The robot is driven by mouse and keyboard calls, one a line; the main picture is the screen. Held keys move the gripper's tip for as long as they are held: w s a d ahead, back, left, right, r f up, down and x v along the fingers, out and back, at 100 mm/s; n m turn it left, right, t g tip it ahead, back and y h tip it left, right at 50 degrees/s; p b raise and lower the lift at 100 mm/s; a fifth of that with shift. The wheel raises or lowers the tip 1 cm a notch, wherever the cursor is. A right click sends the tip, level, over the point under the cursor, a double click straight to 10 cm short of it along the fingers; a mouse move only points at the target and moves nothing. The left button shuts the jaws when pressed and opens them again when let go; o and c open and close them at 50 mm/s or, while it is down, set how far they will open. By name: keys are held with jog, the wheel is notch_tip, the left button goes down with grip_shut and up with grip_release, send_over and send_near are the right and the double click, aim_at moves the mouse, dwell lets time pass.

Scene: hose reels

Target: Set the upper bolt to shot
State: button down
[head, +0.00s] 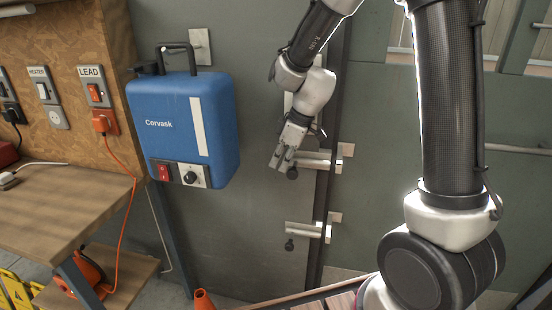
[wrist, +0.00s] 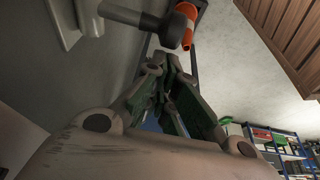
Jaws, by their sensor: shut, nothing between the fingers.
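The upper bolt (head: 318,161) is a pale horizontal bar with a dark round knob (head: 292,173) hanging below its left part. A light bracket (head: 347,151) sits at its right. The lower bolt (head: 305,229) is of the same kind, with its own dark knob (head: 290,244). My gripper (head: 280,164) points down beside the upper bolt's left end, just left of the knob, and partly hides that end. It is shut and empty. The wrist view shows my closed fingers (wrist: 167,72) below a dark knob (wrist: 178,27); I cannot tell whether they touch it.
A blue Corvask box (head: 185,125) hangs on the wall close left of my gripper. A workbench (head: 60,205) with switches and an orange cable stands farther left. A dark vertical post (head: 316,258) runs by the bolts.

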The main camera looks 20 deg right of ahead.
aim_at(296, 172)
jog(key=shift+d, duration=0.1)
jog(key=shift+s+d, duration=0.45)
jog(key=shift+d, duration=0.35)
jog(key=shift+s+d, duration=0.4)
jog(key=shift+d, duration=0.4)
jog(key=shift+s+d, duration=0.45)
jog(key=shift+d, duration=0.35)
jog(key=w+a+r, duration=0.1)
jog(key=a+r, duration=0.1)
jog(key=a, duration=0.1)
jog(key=shift+w+a+r, duration=0.1)
jog(key=shift+w+r, duration=0.25)
jog(key=shift+w, duration=0.05)
jog(key=v, duration=0.9)
jog(key=shift+s, duration=0.15)
